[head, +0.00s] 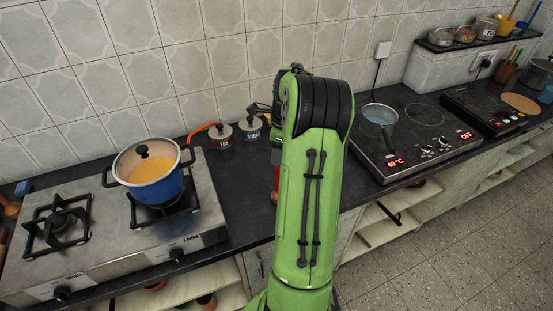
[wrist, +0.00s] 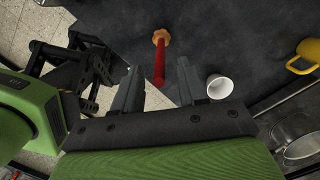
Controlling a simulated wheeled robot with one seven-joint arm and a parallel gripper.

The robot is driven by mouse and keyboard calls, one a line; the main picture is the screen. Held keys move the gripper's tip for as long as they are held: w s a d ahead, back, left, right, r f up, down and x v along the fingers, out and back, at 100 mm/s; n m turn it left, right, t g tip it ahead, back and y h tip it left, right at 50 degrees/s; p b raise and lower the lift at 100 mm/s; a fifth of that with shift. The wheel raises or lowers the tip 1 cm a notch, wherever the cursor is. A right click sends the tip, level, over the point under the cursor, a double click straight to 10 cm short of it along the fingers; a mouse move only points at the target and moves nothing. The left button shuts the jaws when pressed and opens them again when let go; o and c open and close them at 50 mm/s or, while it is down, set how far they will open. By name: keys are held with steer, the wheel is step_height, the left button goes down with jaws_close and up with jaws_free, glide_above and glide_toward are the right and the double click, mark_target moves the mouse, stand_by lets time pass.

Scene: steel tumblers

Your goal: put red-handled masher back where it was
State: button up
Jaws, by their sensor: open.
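In the wrist view, a red handle with an orange-tan knobbed end (wrist: 160,62), which looks like the red-handled masher, shows against the dark counter. Its lower end runs down between my fingers, and I see no mashing head. My gripper (wrist: 157,68) is open, with one finger on each side of the handle in the picture. I cannot tell whether the fingers touch it or how far above it they are. In the head view, my green arm hides the gripper and most of the masher; a small red patch (head: 275,179) shows at the arm's left edge.
A white cup (wrist: 220,86) stands close right of my fingers, with a yellow mug (wrist: 303,58) farther right. A blue pot (head: 152,180) sits on the gas stove at left, beside labelled jars (head: 221,137). A small pan (head: 380,115) is on the hotplate (head: 425,140) at right.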

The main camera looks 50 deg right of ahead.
steer(key=r, duration=0.5)
steer(key=r+p, duration=0.1)
steer(key=r, duration=0.2)
steer(key=shift+s+a+r, duration=0.1)
steer(key=shift+s+r, duration=0.05)
steer(key=shift+s, duration=0.15)
steer(key=w+a+r+n+t+h, duration=0.1)
steer(key=a+r+n, duration=0.3)
steer(key=a+n, duration=0.45)
steer(key=a+r+n+h, duration=0.1)
steer(key=a+r+n, duration=0.4)
steer(key=a, duration=0.7)
steer(key=s+a+f+n+t+y, duration=0.1)
steer(key=s+a+f+n+t, duration=0.2)
steer(key=s+a+n, duration=0.9)
steer(key=a+n, duration=0.2)
steer(key=n, duration=0.3)
steer(key=shift+s+a, duration=0.15)
steer(key=shift+s, duration=0.2)
